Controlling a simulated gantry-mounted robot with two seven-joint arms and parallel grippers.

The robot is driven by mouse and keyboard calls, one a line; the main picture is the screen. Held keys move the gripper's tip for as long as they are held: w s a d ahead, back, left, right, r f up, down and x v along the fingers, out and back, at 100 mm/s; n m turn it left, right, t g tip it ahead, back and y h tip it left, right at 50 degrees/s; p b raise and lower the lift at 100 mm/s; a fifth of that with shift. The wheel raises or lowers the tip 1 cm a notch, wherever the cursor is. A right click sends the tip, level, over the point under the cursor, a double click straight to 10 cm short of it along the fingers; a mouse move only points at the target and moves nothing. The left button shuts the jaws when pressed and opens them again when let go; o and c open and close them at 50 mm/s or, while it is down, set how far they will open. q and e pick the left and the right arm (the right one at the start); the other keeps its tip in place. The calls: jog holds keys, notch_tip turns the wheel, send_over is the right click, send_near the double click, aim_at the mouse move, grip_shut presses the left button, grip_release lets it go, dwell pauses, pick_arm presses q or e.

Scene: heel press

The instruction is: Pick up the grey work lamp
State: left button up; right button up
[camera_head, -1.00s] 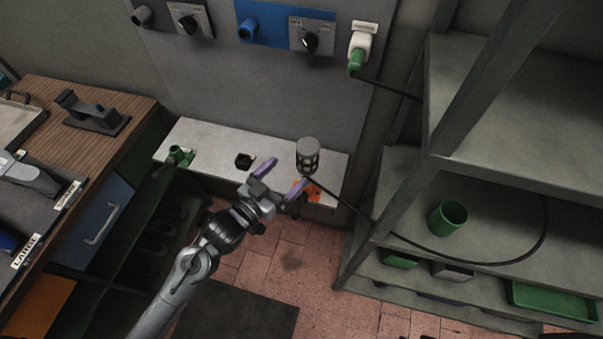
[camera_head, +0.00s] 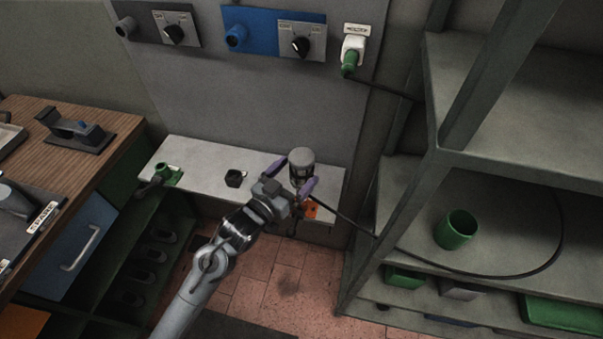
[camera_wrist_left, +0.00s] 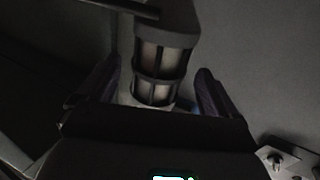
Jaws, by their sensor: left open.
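The grey work lamp (camera_head: 301,160) stands upright on the light bench top (camera_head: 207,161) at its right part. It has a grey cap and a dark cage around a pale body. My left gripper (camera_head: 292,180) is open, with its purple fingers on either side of the lamp. In the left wrist view the lamp (camera_wrist_left: 160,60) stands between the two spread fingers (camera_wrist_left: 158,88), with a visible gap on each side. The lamp's lower part is hidden by the gripper in the head view. My right gripper is not in view.
A black cable (camera_head: 352,225) runs from near the lamp to the shelf unit at right, where a green cup (camera_head: 456,230) stands. An orange patch (camera_head: 310,209) lies beside the lamp.

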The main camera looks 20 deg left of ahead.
aim_at(309, 151)
pick_arm(q)
jog(key=shift+b+x, duration=0.3)
jog(key=shift+x, duration=2.05)
jog(key=shift+d+f, duration=0.1)
jog(key=shift+f, duration=0.1)
jog(key=c, duration=1.2)
jog(key=shift+o, duration=0.2)
jog(key=shift+r, duration=0.9)
notch_tip(309, 151, up, 2)
jog(key=shift+r+p, duration=0.2)
jog(key=shift+p, duration=0.3)
jog(key=s+d+r+p, duration=0.1)
jog(key=s+d+r, duration=0.2)
jog(key=d+r, duration=0.4)
jog(key=d, duration=0.4)
jog(key=shift+s, duration=0.2)
jog(key=shift+d, duration=0.1)
